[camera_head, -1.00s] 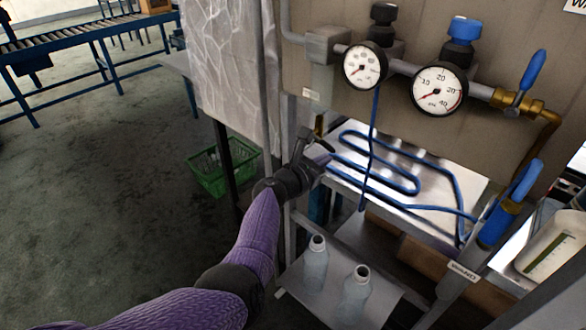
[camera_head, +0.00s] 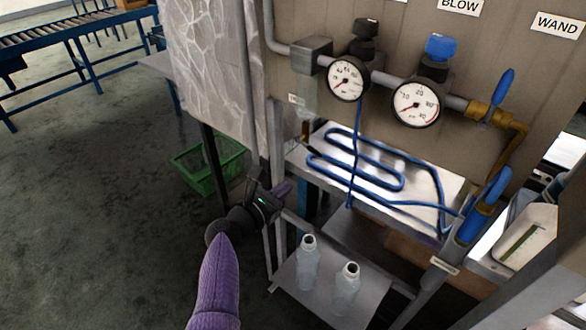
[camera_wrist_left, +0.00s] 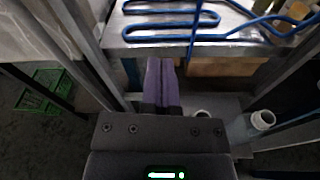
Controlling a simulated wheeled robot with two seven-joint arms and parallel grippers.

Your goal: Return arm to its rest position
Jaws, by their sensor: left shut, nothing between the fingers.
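My left arm comes up from the bottom of the head view in a purple sleeve. Its gripper (camera_head: 284,188) is in front of the metal rack, left of and above the two clear bottles. In the left wrist view the purple fingers (camera_wrist_left: 161,84) are together with nothing between them. They point toward the edge of the metal shelf (camera_head: 424,212) that carries a coiled blue hose (camera_head: 400,183). My right gripper is not in view.
Two open bottles (camera_head: 307,262) (camera_head: 345,288) stand on the lower shelf. Two gauges (camera_head: 347,79) (camera_head: 416,104) and a blue-handled valve (camera_head: 503,90) are on the panel. A green crate (camera_head: 207,168) is on the floor at left, where the floor is largely open.

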